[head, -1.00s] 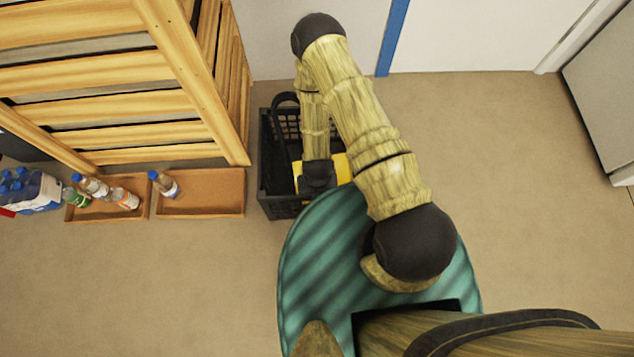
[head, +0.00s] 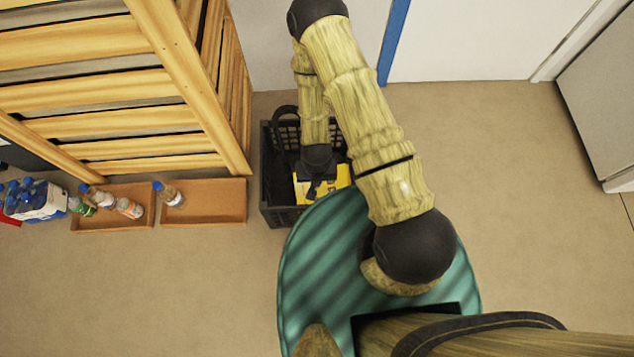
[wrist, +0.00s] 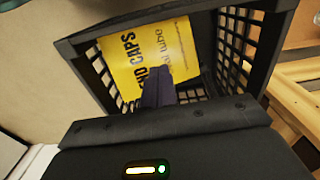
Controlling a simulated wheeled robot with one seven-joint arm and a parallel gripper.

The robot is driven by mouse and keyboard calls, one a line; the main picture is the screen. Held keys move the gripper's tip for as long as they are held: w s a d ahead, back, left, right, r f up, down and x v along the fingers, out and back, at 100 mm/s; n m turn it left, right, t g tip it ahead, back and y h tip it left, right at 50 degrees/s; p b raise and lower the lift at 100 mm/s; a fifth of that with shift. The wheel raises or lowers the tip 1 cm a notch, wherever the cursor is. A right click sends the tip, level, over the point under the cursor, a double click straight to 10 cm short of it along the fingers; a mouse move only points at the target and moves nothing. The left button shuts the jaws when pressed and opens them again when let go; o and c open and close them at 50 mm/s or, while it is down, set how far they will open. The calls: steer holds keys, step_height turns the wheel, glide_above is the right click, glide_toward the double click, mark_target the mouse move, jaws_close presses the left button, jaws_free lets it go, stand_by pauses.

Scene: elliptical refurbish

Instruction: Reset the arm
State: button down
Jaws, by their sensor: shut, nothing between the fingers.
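My gripper (head: 315,186) is at the end of my wood-patterned arm, over the black basket (head: 275,190) on the floor. In the wrist view its dark fingers (wrist: 158,88) are together with nothing between them. A yellow item (head: 335,180) with black print lies in the basket, below the fingers. The wrist view shows this yellow item (wrist: 140,60) and the basket's slatted wall (wrist: 268,30). Part of the item is hidden behind the fingers, and I cannot tell whether they touch it.
A wooden slatted shelf (head: 110,95) stands left of the basket. Brown trays (head: 215,205) with several bottles (head: 130,207) and a bottle pack (head: 35,200) sit below it. A white door with a blue edge (head: 392,40) is behind. The floor to the right is clear.

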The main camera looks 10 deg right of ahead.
steer(key=shift+w+r, duration=0.15)
steer(key=shift+r, duration=0.3)
steer(key=shift+a, duration=0.1)
